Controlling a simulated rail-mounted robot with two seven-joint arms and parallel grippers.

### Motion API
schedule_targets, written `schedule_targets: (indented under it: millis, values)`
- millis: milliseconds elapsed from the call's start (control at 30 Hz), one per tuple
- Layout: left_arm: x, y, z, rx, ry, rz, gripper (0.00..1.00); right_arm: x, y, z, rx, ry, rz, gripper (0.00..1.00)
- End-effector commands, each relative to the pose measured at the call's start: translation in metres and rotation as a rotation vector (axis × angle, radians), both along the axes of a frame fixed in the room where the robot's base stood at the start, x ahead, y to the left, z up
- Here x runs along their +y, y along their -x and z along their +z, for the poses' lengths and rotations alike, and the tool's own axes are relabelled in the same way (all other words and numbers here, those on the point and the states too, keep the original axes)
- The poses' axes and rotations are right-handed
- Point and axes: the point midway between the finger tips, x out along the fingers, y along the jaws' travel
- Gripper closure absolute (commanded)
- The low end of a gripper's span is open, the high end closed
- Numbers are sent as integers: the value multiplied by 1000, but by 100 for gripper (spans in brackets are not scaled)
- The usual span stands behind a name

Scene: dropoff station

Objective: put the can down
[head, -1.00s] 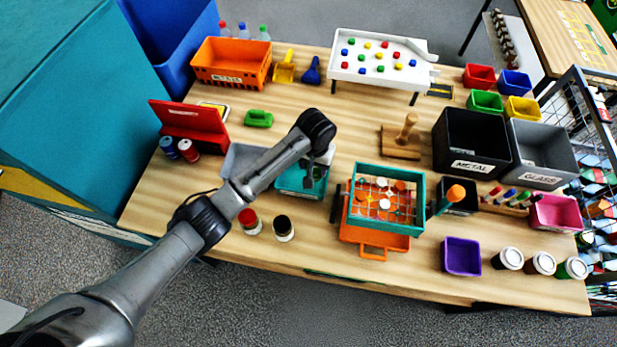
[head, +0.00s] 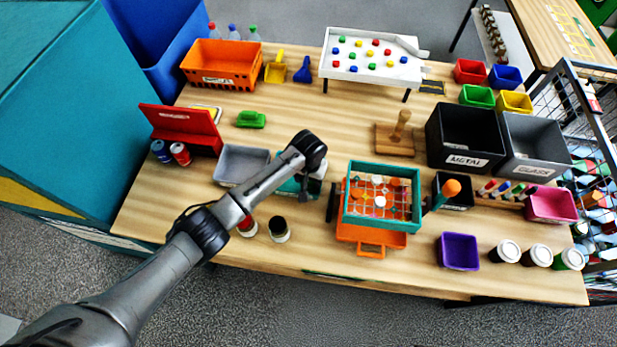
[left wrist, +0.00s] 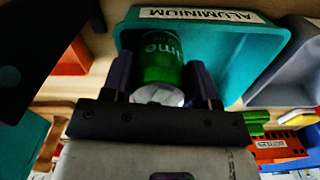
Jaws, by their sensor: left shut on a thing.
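A green can (left wrist: 160,52) with white lettering is between the two fingers of my left gripper (left wrist: 158,80) in the left wrist view. The fingers are shut on its sides. Behind it in that view is a teal bin (left wrist: 240,62) labelled ALUMINIUM; I cannot tell whether the can touches its floor. In the head view my left gripper (head: 312,178) points down at the teal bin (head: 287,187), and my arm covers much of the bin. The can is not clearly visible there. My right gripper is not in view.
A grey bin (head: 240,165) stands left of the teal bin. A red-topped jar (head: 247,227) and a dark-topped jar (head: 279,230) stand in front. A teal wire basket (head: 383,197) on an orange tray is to the right.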

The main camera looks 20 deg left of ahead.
Motion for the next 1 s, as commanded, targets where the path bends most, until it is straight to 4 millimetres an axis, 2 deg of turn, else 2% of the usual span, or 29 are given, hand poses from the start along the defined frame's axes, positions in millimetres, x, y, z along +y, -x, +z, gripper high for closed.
schedule_targets:
  millis: [567, 600, 867, 1000]
  values:
    - [1, 1, -13, 2, -2, 2, 68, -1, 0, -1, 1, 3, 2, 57]
    - [1, 1, -14, 2, -3, 2, 45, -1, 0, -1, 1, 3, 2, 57]
    - [2, 2, -16, 6, -5, 2, 21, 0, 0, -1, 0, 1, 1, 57]
    - [2, 3, -16, 7, -5, 2, 21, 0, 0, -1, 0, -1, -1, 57]
